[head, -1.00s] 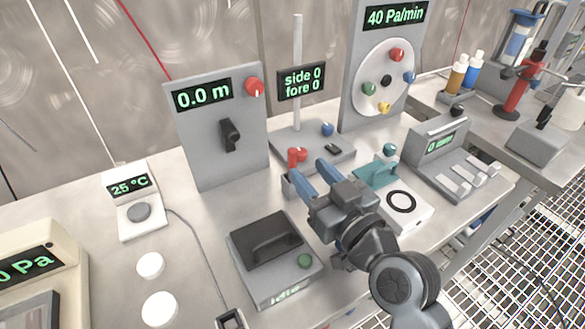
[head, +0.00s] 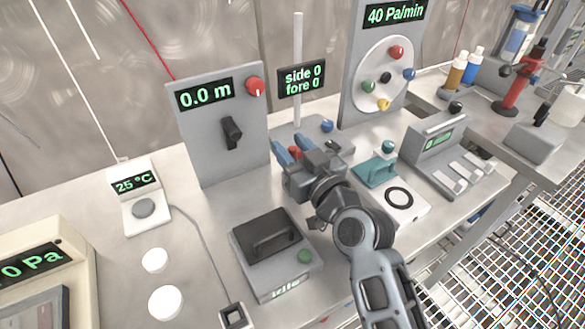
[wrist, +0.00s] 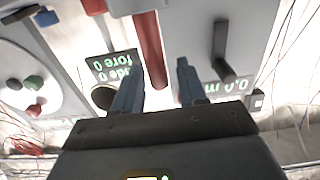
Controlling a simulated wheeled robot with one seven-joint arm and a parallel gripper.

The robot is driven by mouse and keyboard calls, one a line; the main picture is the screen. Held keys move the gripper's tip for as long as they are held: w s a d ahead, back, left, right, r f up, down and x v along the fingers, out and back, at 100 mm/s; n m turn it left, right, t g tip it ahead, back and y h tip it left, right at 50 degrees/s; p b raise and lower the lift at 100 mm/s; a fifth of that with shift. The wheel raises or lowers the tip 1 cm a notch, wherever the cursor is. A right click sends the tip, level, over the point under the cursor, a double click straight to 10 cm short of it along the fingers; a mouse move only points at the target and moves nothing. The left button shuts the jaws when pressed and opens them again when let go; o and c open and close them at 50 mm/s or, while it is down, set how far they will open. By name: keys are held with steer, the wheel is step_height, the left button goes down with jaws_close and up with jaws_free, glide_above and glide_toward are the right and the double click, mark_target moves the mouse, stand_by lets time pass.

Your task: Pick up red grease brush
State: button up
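A red piece (head: 295,152), which I take to be the red grease brush, shows just behind my gripper (head: 287,146) in the head view, largely hidden by it. In the wrist view a long red rod (wrist: 149,50) lies between the finger lines, closer to the left finger. My gripper (wrist: 159,68) is open, with its two blue fingers apart. I see no contact between the fingers and the red rod. The bristle end cannot be made out.
The 0.0 m panel (head: 222,130) stands left of my gripper, and the side/fore display (head: 301,82) stands behind it. A grey box with a dark lid (head: 275,250) sits in front.

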jaws_close()
stand_by(0.5)
